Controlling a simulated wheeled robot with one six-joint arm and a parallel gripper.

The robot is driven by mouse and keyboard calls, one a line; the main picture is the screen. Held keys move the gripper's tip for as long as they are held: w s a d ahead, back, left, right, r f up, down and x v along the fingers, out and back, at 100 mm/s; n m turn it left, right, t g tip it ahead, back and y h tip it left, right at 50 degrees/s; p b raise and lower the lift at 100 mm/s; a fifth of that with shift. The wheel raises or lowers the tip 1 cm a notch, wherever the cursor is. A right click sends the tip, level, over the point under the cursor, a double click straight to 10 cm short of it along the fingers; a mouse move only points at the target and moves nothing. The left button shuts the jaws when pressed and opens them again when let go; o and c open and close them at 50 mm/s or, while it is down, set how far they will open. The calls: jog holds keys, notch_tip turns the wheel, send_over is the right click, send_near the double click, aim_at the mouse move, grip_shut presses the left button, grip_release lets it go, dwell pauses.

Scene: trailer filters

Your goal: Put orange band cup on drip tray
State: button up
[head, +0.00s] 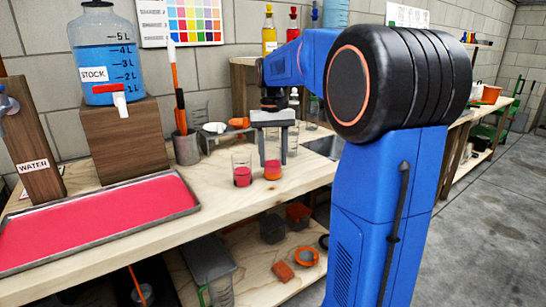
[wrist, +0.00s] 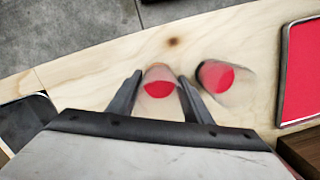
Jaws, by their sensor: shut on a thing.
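The clear cup with an orange band (head: 272,171) and red contents is between the fingers of my gripper (head: 272,150), which is shut on it. In the wrist view the cup (wrist: 158,104) is upright between the two fingers (wrist: 158,92). It is at or just above the bench top; I cannot tell if it touches. The drip tray (head: 192,209), shallow and metal-rimmed with a red surface, lies at the left of the bench. Its rim also shows at the right of the wrist view (wrist: 284,75).
A second clear cup (head: 242,175) with red contents stands close to the left of the held cup. Behind are a grey pot of tools (head: 186,149) and a wooden block (head: 122,137) under the blue STOCK jug (head: 105,62). Bare bench lies between cups and tray.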

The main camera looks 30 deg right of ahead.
jog(key=o, duration=1.1)
jog(key=shift+f, duration=0.1)
jog(key=r, duration=0.4)
jog(key=w+r, duration=0.1)
jog(key=r, duration=0.7)
jog(key=shift+w+d+r, duration=0.1)
jog(key=shift+w+d, duration=0.05)
jog(key=shift+d, duration=0.15)
